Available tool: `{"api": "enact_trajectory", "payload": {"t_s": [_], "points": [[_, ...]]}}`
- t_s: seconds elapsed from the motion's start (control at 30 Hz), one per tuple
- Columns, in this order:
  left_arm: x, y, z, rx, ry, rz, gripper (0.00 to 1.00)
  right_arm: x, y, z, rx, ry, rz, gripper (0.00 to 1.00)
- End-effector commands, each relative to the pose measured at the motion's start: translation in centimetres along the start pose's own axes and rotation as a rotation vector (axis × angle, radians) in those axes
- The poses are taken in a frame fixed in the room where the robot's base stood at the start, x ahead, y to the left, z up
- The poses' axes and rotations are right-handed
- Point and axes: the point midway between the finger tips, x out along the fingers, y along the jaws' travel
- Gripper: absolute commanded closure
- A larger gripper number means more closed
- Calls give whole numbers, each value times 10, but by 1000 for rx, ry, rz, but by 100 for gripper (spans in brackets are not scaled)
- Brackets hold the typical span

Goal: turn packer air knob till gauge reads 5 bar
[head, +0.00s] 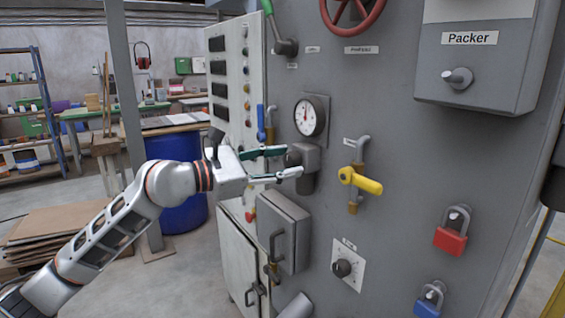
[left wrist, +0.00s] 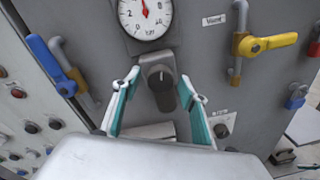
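A round white gauge (head: 309,115) sits on the grey machine panel; its red needle points roughly up, and the reading is too small to tell. The gauge also shows in the left wrist view (left wrist: 146,14), cut by the top edge. A dark grey knob (head: 306,158) is just below the gauge; in the left wrist view the knob (left wrist: 160,82) has a grip bar tilted down to the right. My left gripper (head: 292,161) is open in front of the knob; its fingertips (left wrist: 160,80) flank the knob, contact unclear. My right gripper is out of view.
A yellow-handled valve (head: 360,181) is right of the knob, a blue-handled valve (head: 262,124) left. A grey box (head: 284,232) juts out below. A small dial (head: 342,268), a red padlock (head: 451,234) and a box labelled Packer (head: 475,75) are farther right.

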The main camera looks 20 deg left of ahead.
Motion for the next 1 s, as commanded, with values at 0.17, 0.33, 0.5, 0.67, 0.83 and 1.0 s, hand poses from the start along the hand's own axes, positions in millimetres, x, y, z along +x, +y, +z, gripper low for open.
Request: {"api": "enact_trajectory", "payload": {"t_s": [0.17, 0.33, 0.5, 0.67, 0.83, 1.0], "points": [[0, 0, 0, -1, 0, 0, 55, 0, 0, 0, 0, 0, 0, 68], [-1, 0, 0, -1, 0, 0, 55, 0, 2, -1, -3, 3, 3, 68], [-17, 0, -1, 0, 2, 1, 55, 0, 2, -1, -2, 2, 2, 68], [-48, 0, -2, 2, 5, 1, 55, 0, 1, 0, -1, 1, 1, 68], [-82, 0, -2, 0, 5, 0, 55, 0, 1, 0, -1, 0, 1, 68], [-104, 0, -2, -2, 4, 0, 55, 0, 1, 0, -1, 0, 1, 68]]}}
